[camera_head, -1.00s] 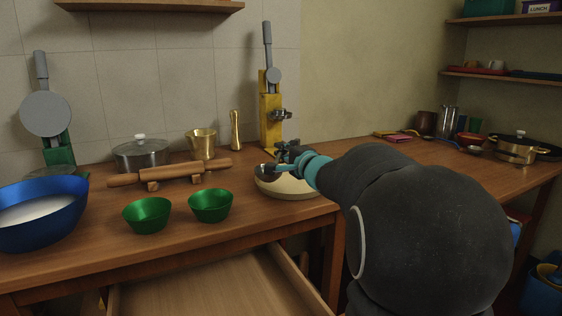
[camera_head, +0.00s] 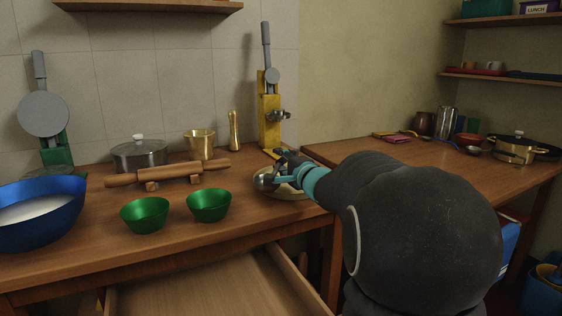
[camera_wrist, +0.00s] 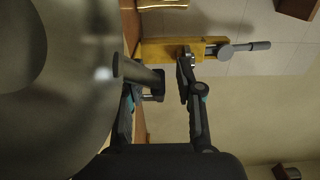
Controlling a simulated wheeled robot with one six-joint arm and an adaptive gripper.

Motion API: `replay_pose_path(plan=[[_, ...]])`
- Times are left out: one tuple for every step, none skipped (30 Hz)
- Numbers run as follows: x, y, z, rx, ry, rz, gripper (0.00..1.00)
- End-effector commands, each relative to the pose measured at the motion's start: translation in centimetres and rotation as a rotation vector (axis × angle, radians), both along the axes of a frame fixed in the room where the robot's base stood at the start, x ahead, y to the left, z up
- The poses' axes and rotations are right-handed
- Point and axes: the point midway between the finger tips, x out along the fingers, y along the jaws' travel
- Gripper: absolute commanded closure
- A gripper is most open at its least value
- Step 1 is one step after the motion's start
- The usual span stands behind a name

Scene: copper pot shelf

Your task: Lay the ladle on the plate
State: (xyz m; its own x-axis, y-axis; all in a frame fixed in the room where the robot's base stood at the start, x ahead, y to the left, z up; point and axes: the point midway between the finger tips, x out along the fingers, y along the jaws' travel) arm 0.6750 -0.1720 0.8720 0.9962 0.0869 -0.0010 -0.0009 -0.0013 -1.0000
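The ladle (camera_head: 265,180) shows a silvery bowl at the left of my gripper, over the left part of the pale round plate (camera_head: 296,194). I cannot tell whether the bowl touches the plate. My gripper (camera_head: 285,165) is just above the plate, and its wrist hides part of the plate. In the wrist view, my gripper (camera_wrist: 171,86) has a narrow gap between its fingertips. A dark bar, perhaps the ladle's handle, crosses by the left finger; its contact with the fingers is unclear. A large grey round surface fills the left of that view.
A yellow press (camera_head: 270,125) stands close behind the plate. Two green bowls (camera_head: 209,206), a rolling pin (camera_head: 168,174), a lidded pot (camera_head: 138,154) and a blue bowl (camera_head: 38,213) are to the left. An open drawer (camera_head: 215,285) juts out below the counter.

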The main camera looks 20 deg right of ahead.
Motion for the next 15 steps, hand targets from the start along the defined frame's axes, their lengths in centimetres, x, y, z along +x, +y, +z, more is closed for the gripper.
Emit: replay_pose_path(plan=[[0.0, 0.0, 0.0, 0.000, 0.000, 0.000, 0.64], [0.0, 0.0, 0.1, 0.000, -0.001, 0.000, 0.64], [0.0, 0.0, 0.3, 0.000, -0.001, 0.000, 0.64], [0.0, 0.0, 0.5, 0.000, -0.002, 0.000, 0.64], [0.0, 0.0, 0.7, 0.000, -0.002, 0.000, 0.64], [-0.5, -0.1, 0.7, 0.000, -0.001, -0.001, 0.64], [-0.9, -0.1, 0.7, -0.001, -0.001, -0.002, 0.64], [-1.4, -0.2, 0.7, -0.001, 0.000, -0.002, 0.64], [-2.0, -0.3, 0.7, -0.001, 0.000, -0.003, 0.64], [-2.6, -0.3, 0.7, -0.001, -0.001, -0.003, 0.64], [-3.2, -0.3, 0.7, 0.000, -0.001, -0.003, 0.64], [-4.1, -0.4, 0.7, 0.000, -0.001, -0.004, 0.64], [-4.7, -0.5, 0.8, -0.001, -0.001, -0.004, 0.64], [-5.3, -0.6, 0.7, 0.000, -0.001, -0.004, 0.64], [-6.2, -0.6, 0.8, 0.000, -0.002, -0.003, 0.64]])
